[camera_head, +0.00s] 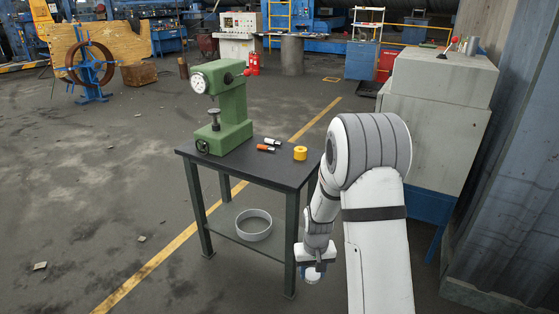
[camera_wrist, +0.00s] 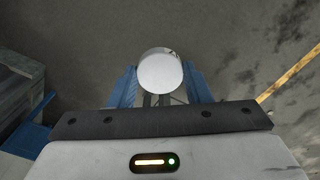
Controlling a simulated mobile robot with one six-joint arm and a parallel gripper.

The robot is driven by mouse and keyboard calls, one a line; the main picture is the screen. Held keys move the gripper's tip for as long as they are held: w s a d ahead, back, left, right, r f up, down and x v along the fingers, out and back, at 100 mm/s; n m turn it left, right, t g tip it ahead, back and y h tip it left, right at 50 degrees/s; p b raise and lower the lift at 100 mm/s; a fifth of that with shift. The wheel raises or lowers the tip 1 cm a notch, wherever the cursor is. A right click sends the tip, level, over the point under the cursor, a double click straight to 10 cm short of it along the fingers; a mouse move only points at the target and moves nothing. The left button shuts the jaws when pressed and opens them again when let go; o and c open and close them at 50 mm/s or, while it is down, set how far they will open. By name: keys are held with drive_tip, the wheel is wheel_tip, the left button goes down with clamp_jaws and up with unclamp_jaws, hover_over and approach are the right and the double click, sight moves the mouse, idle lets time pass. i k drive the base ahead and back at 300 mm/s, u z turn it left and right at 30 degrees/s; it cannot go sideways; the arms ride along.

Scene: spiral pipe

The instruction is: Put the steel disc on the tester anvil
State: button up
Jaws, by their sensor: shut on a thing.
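The steel disc (camera_wrist: 160,72) is a bright round piece held between my gripper's blue fingers in the wrist view. In the head view the disc (camera_head: 313,276) shows small and pale at the end of my gripper (camera_head: 312,266), low beside the right front of the table. The green tester (camera_head: 229,108) stands upright on the left part of the dark table (camera_head: 262,171), with a round dial at its top. Its anvil (camera_head: 214,120) is the dark round platform on a post under the head. My gripper is well away from the anvil, to its lower right.
A yellow roll (camera_head: 300,153) and two markers (camera_head: 268,145) lie on the tabletop right of the tester. A grey ring-shaped pan (camera_head: 254,225) sits on the lower shelf. A large grey cabinet (camera_head: 435,125) stands to the right. The floor left of the table is mostly clear.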

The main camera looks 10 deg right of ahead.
sight(214, 111)
drive_tip(key=z, duration=0.05)
drive_tip(key=i, duration=0.95)
